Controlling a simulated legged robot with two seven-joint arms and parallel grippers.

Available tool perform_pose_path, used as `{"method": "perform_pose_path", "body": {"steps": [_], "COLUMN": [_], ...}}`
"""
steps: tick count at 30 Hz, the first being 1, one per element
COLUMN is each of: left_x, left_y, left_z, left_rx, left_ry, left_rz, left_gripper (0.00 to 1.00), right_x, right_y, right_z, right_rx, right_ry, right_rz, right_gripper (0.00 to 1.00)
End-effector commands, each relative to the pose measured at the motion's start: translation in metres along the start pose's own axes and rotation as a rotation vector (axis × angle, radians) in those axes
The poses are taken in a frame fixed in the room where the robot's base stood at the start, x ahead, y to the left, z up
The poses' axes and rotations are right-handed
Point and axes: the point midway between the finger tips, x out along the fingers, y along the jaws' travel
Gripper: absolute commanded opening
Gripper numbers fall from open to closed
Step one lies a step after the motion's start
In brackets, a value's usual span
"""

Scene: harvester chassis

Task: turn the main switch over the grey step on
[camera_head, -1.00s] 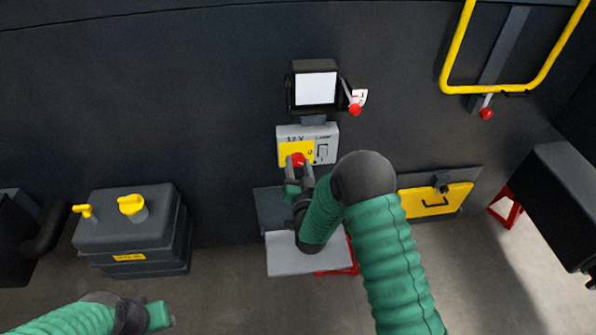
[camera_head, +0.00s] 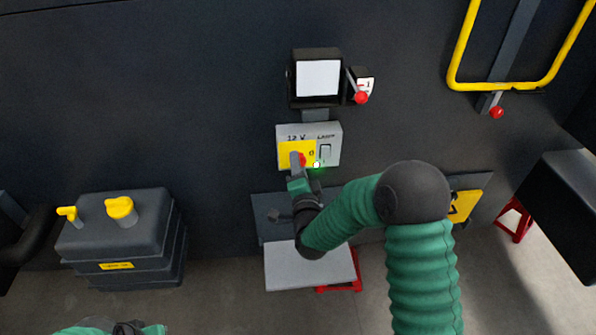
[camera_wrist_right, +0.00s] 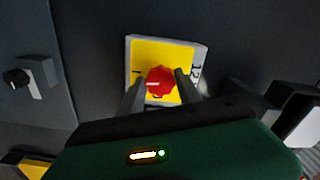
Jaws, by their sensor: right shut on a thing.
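The main switch is a red knob (camera_head: 300,160) on the yellow part of a light grey 12 V box (camera_head: 333,133) on the dark wall, above the grey step (camera_head: 305,268). My right gripper (camera_head: 298,167) is shut on the red knob and partly covers it in the head view. In the right wrist view the knob (camera_wrist_right: 160,80) sits between the two fingers (camera_wrist_right: 160,86). A small bright spot with a green glow (camera_head: 316,164) shows on the box just right of the knob. My left gripper (camera_head: 135,328) is barely in view at the bottom left, its jaws unclear.
A black-framed white screen (camera_head: 318,78) is above the box, with a red-tipped lever (camera_head: 361,97) beside it. A dark tank (camera_head: 120,235) with yellow caps stands left. A yellow rail (camera_head: 500,85) is at upper right. My right forearm partly hides a yellow panel (camera_head: 464,205).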

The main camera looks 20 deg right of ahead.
Motion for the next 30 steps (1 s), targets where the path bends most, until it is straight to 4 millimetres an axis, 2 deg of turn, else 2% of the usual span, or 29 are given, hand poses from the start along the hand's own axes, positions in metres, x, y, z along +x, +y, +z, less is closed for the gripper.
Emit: {"method": "perform_pose_path", "body": {"steps": [1, 9, 23, 24, 28, 30], "left_x": [0.0045, 0.0093, 0.0097, 0.0097, 0.0096, 0.0096], "left_y": [0.0000, 0.0000, 0.0000, 0.0000, 0.0000, 0.0000], "left_z": [0.0010, 0.0022, 0.0022, 0.0022, 0.0022, 0.0022], "left_rx": [0.000, 0.000, 0.000, 0.000, 0.000, 0.000], "left_ry": [0.000, 0.000, 0.000, 0.000, 0.000, 0.000], "left_rz": [0.000, 0.000, 0.000, 0.000, 0.000, 0.000], "left_gripper": [0.36, 0.36, 0.36, 0.36, 0.36, 0.36], "right_x": [-0.0006, -0.0008, -0.0010, -0.0010, -0.0008, -0.0006], "right_y": [0.0050, 0.0042, 0.0046, 0.0047, 0.0039, 0.0032], "right_z": [0.0004, 0.0005, 0.0004, 0.0004, 0.0003, 0.0002], "right_rx": [0.021, 0.099, 0.112, 0.112, 0.111, 0.111], "right_ry": [0.000, -0.001, -0.001, -0.001, -0.001, 0.000], "right_rz": [0.006, 0.009, 0.011, 0.011, 0.009, 0.008], "right_gripper": [0.00, 0.00, 0.00, 0.43, 0.60, 0.62]}}
